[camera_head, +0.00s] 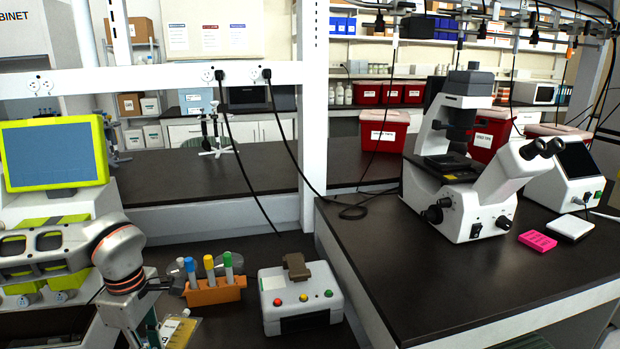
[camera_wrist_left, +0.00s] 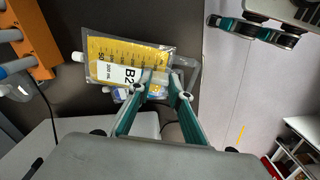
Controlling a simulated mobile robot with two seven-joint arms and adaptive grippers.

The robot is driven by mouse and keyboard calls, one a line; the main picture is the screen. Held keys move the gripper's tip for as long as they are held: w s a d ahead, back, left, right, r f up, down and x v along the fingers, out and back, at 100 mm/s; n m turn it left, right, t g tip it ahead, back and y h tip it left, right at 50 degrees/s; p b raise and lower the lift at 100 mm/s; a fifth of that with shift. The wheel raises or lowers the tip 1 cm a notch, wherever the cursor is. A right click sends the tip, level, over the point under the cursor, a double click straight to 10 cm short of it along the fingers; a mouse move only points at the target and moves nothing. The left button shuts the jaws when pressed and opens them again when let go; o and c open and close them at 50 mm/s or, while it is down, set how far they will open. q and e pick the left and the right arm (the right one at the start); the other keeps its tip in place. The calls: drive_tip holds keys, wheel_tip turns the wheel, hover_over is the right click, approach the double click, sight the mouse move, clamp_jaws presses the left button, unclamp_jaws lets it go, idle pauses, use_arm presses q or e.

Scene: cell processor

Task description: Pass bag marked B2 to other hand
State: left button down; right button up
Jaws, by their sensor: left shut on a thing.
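The bag marked B2 (camera_wrist_left: 108,62) is clear with yellow contents and a black-printed scale. It fills the upper left middle of the left wrist view, and its edge shows low in the head view (camera_head: 181,333). My left gripper (camera_wrist_left: 163,80) is shut on the end of the bag beside the B2 label. In the head view its arm comes in from the left, and the gripper (camera_head: 155,338) is partly cut off by the bottom edge. My right gripper (camera_wrist_left: 250,32), with teal pads, shows at the upper right of the left wrist view, apart from the bag. Its opening is unclear.
An orange rack (camera_head: 214,294) with several capped tubes stands right of my left gripper. A grey box with coloured buttons (camera_head: 300,300) is beside it. A microscope (camera_head: 470,170) stands on the right bench. Something blue and white (camera_wrist_left: 119,95) lies partly hidden behind the bag.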

use_arm(q)
drive_tip(key=s+d+r+m, duration=0.3)
drive_tip(key=d+m, duration=0.5)
drive_tip(key=m, duration=0.9)
drive_tip(key=shift+d+r+m, duration=0.15)
drive_tip(key=shift+d+m, duration=0.15)
drive_tip(key=shift+d, duration=0.1)
drive_tip(key=shift+d, duration=0.1)
